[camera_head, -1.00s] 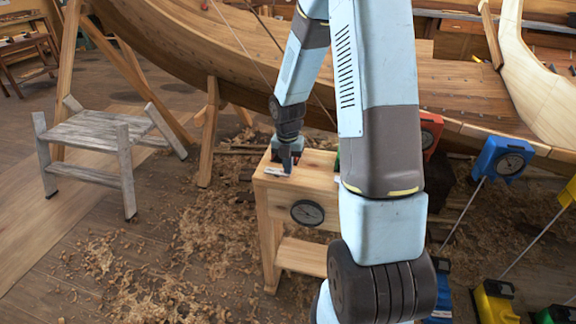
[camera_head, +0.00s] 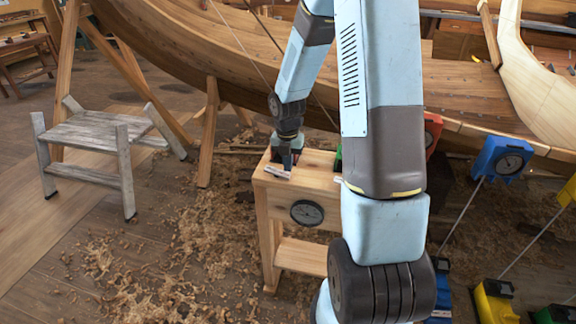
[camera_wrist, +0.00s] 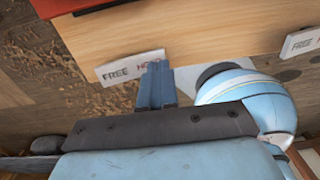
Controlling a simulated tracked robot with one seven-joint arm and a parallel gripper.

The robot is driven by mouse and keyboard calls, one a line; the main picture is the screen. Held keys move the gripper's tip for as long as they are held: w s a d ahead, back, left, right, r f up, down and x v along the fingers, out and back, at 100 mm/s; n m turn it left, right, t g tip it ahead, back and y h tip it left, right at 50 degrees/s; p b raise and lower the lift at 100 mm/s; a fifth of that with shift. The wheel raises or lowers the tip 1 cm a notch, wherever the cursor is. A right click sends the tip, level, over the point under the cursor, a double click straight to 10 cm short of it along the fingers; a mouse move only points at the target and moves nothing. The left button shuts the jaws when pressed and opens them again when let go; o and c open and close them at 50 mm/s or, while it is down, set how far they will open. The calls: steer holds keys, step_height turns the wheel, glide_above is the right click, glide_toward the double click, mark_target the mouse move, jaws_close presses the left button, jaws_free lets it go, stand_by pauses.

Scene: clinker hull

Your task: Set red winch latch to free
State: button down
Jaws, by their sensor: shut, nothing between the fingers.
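My gripper (camera_head: 287,160) is at the left end of a wooden stand's top (camera_head: 317,168), with its fingers together and empty. In the wrist view, my fingertips (camera_wrist: 158,72) overlap the lower edge of a white FREE / HOLD label (camera_wrist: 130,68), near its HOLD end. Part of HOLD is covered. A red part (camera_wrist: 75,7) crosses the upper left corner of the wrist view. I cannot make out the latch lever itself. The label (camera_head: 278,173) is small in the head view. A red gauge housing (camera_head: 432,130) is mostly behind my arm.
A second label (camera_wrist: 302,42) is at the right of the wrist view. A round dial (camera_head: 307,213) is on the stand's front. A blue gauge box (camera_head: 503,158) stands to the right. A grey step stool (camera_head: 95,140) is on the left, with shaving-strewn floor between.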

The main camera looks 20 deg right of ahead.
steer(key=shift+r, duration=0.45)
step_height(320, 180, up, 13)
steer(key=s+d, duration=0.2)
steer(key=shift+d+f, duration=0.2)
steer(key=shift+d, duration=0.2)
steer(key=shift+r, duration=0.1)
